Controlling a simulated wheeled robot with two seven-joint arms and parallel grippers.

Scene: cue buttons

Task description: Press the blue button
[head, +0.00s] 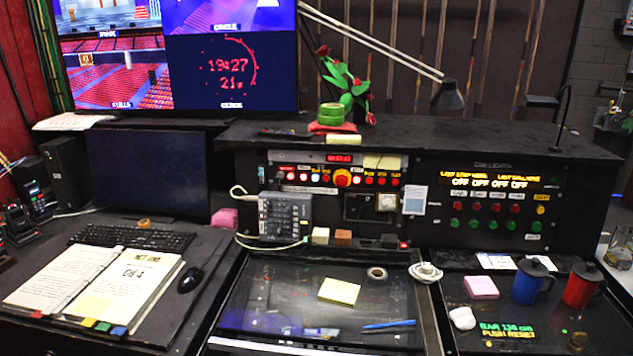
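The control panel (330,160) in the middle of the desk has a row of small lit buttons in red and white. The right panel (470,205) has rows of red and green buttons and a yellow one (541,210); I see no clear blue one there. Neither of my grippers is in view.
A sloped dark desk panel (270,295) holds a yellow note pad (339,291) and a blue pen (389,325). At right stand a blue mug (527,285) and a red mug (579,288). A grey mixer (285,216) sits before the middle panel. An open binder (120,285) lies left.

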